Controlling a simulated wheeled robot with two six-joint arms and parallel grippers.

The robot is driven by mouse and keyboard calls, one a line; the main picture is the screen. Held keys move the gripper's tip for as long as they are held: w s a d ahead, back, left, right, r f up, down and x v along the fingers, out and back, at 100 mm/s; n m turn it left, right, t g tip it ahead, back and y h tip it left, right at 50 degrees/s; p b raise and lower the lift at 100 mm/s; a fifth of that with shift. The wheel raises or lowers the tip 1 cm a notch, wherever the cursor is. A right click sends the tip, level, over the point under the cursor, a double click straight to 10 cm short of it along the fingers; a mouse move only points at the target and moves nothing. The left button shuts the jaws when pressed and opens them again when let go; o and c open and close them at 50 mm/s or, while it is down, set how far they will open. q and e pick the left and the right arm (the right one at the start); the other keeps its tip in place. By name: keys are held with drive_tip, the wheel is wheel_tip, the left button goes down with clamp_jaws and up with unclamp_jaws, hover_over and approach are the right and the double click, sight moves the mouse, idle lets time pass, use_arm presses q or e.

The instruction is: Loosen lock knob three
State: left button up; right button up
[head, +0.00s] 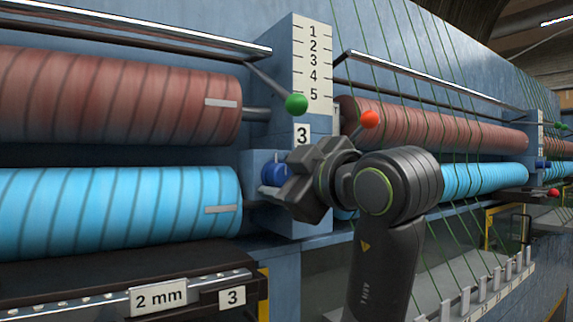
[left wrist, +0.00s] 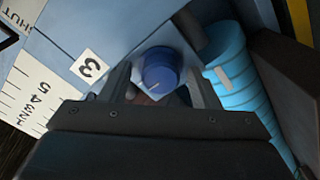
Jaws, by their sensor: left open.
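The blue lock knob (head: 273,174) sits on the blue-grey post below a white plate marked 3 (head: 303,135). In the left wrist view the round knob (left wrist: 159,70) shows a pale pointer line on its face. My left gripper (head: 284,186) is at the knob and hides part of it in the head view. In the left wrist view its two fingers (left wrist: 160,84) are open, one on each side of the knob. I cannot tell whether they touch it. My right gripper is in neither view.
A red-brown roller (head: 120,98) and a light blue roller (head: 120,210) lie left of the post, close to the gripper. A green-ball lever (head: 296,103) and an orange-ball lever (head: 369,119) stick out above. Green yarns (head: 440,110) run down at right.

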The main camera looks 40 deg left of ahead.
use_arm(q)
drive_tip(key=shift+c, duration=0.4)
drive_tip(key=c, duration=0.9)
